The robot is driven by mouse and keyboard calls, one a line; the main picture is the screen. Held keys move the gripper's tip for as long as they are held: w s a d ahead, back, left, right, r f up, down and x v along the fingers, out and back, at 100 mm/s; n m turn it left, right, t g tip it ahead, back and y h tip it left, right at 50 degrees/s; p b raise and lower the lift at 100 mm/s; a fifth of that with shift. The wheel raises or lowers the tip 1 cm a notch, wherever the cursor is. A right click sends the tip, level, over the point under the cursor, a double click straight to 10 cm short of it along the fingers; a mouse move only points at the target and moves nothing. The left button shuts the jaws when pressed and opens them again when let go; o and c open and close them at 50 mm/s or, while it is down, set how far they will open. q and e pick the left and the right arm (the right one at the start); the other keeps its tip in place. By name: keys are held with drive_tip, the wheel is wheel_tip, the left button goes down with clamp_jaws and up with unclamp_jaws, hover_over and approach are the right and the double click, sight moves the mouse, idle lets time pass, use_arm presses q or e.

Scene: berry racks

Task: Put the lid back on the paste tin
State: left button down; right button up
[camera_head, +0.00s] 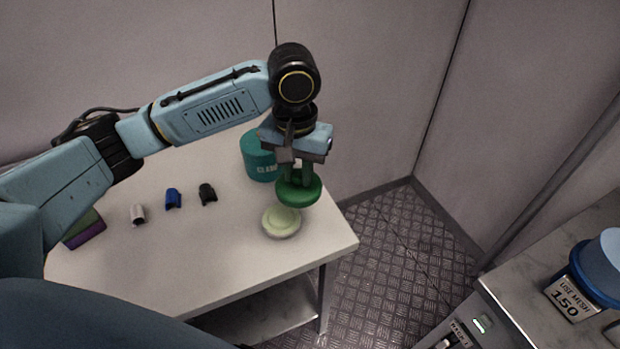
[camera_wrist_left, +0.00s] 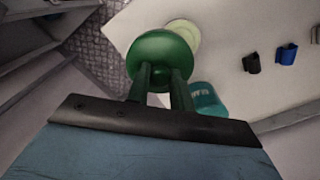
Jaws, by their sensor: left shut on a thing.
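The lid (camera_head: 298,190) is a green disc, held by my left gripper (camera_head: 297,170), which is shut on it. The paste tin (camera_head: 281,221) is a low, round, open tin with pale green paste, standing near the right end of the white table. The lid is above and slightly behind the tin in the head view, apart from it. In the left wrist view the lid (camera_wrist_left: 160,58) hides part of the tin (camera_wrist_left: 184,34), and my left gripper's fingers (camera_wrist_left: 160,85) reach to the lid. My right gripper is not in view.
A teal tub (camera_head: 258,157) stands on the table (camera_head: 215,255) close behind the lid. A white (camera_head: 138,214), a blue (camera_head: 173,199) and a black (camera_head: 208,193) small holder stand to the left. A purple and green block (camera_head: 85,230) lies at the far left. A counter with a blue container (camera_head: 590,275) is at right.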

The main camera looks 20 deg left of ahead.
sight(277, 183)
use_arm(q)
drive_tip(key=n+p, duration=0.1)
drive_tip(key=a+n+p, duration=0.1)
drive_tip(key=p, duration=0.1)
drive_tip(key=shift+f+n, duration=0.3)
drive_tip(key=a+f+n+p, duration=0.1)
drive_tip(key=n+p, duration=0.1)
drive_tip(key=s+a+f+n+p, duration=0.1)
drive_tip(key=f+n+p, duration=0.1)
drive_tip(key=p, duration=0.1)
drive_tip(key=shift+a+n+p, duration=0.3)
drive_tip(key=shift+a+p, duration=0.05)
drive_tip(key=shift+a, duration=0.05)
drive_tip(key=shift+a+f, duration=0.15)
drive_tip(key=shift+f+n, duration=0.3)
drive_tip(key=shift+f, duration=0.05)
wheel_tip(277, 183, down, 4)
drive_tip(key=b, duration=0.6)
drive_tip(key=shift+s+r, duration=0.1)
drive_tip(key=shift+f, duration=1.1)
drive_tip(key=shift+p, duration=1)
drive_tip(key=shift+f+p, duration=0.15)
drive_tip(key=shift+p, duration=1.5)
idle(0.4)
